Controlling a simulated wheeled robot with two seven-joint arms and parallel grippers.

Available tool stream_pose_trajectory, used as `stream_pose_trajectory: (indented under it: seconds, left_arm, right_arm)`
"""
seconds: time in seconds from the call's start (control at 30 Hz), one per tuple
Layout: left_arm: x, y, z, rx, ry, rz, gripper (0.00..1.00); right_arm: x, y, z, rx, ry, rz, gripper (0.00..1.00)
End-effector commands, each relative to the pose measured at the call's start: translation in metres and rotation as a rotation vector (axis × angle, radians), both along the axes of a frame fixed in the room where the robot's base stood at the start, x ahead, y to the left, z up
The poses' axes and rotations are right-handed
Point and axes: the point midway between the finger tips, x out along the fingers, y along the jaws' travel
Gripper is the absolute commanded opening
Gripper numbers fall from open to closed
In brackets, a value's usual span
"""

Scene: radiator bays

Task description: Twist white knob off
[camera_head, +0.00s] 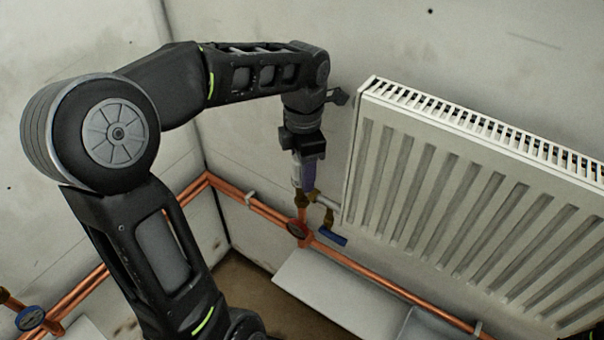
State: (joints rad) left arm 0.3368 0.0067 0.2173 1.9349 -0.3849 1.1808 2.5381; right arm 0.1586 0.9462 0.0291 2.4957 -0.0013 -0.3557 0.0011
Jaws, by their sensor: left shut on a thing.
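The white knob (296,172) sits on top of a brass valve (302,198) at the lower left side of the radiator. Only a sliver of the knob shows, as my gripper covers most of it. My left gripper (307,172) points down from above and is shut on the white knob. The knob looks upright and in line with the valve below; I cannot tell whether it is still joined to it.
The white radiator (440,190) stands close to the right of my gripper. A blue round handle (30,318) is at the lower left.

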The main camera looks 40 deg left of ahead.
Motion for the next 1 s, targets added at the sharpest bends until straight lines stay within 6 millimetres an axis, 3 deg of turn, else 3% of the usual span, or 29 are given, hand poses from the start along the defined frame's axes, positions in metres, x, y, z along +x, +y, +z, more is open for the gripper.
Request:
stream_pose_trajectory:
  seconds: [0.1, 0.37, 0.6, 1.0]
  left_arm:
    - [-0.002, 0.004, -0.002, -0.013, 0.011, 0.092, 0.06]
    - [-0.001, 0.006, 0.002, -0.016, 0.011, 0.099, 0.09]
    - [0.0, 0.007, 0.002, -0.049, 0.032, 0.098, 0.21]
    - [0.001, 0.007, 0.006, -0.047, 0.025, 0.098, 0.21]
  right_arm:
    - [0.0, 0.0, -0.001, 0.0, 0.0, 0.0, 0.36]
    - [0.0, 0.0, 0.002, 0.0, 0.0, 0.0, 0.36]
    - [0.0, 0.0, 0.011, 0.0, -0.001, 0.0, 0.36]
    - [0.0, 0.0, 0.013, 0.0, 0.0, 0.0, 0.36]
